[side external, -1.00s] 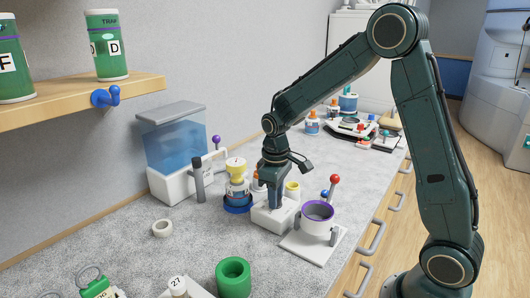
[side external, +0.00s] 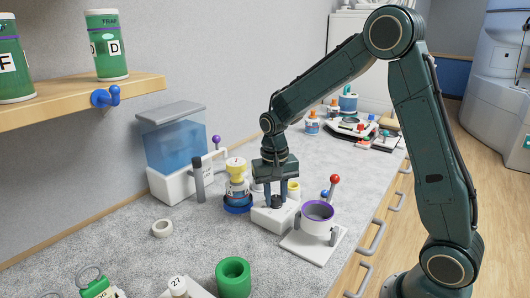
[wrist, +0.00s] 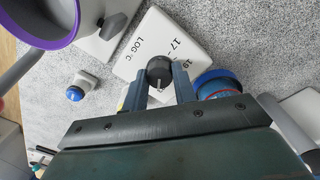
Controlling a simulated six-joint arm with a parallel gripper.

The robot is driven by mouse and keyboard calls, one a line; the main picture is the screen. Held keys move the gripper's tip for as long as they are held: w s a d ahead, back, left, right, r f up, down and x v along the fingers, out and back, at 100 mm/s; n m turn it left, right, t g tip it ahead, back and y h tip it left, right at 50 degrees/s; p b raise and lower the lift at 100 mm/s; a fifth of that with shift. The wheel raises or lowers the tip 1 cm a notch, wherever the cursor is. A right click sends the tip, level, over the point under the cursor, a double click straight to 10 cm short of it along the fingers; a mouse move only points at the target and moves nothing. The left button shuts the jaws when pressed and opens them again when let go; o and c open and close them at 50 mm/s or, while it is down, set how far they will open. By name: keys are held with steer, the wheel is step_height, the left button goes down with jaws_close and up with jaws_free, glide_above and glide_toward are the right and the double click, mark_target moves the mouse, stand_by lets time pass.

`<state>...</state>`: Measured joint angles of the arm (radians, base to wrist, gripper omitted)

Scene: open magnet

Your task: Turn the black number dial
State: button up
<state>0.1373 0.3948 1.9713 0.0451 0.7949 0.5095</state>
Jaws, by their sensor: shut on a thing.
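The black number dial (wrist: 159,70) sits on a white box with printed marks, "17", "19" and "LOG °C" among them (wrist: 150,45). A pale pointer line shows on the dial. In the side external view the dial (side external: 277,201) is a small dark knob on top of the white box (side external: 270,219). My gripper (wrist: 160,83) points down over the box, with one blue-grey finger on each side of the dial, shut on it. In the side external view my gripper (side external: 276,192) partly hides the dial and the box's back.
A white pot with a purple rim (side external: 318,212) stands close at the right, near red and blue knobs. A yellow-topped bottle (side external: 236,175) stands in a blue ring close at the left. A green cup (side external: 233,275) and a white ring (side external: 162,228) are nearer the camera.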

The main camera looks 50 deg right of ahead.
mark_target(274, 197)
steer(key=shift+r+m, duration=0.1)
steer(key=shift+m, duration=1.6)
steer(key=o, duration=1)
steer(key=shift+c, duration=0.2)
step_height(274, 197, up, 14)
steer(key=shift+w, duration=0.25)
steer(key=shift+a, duration=0.1)
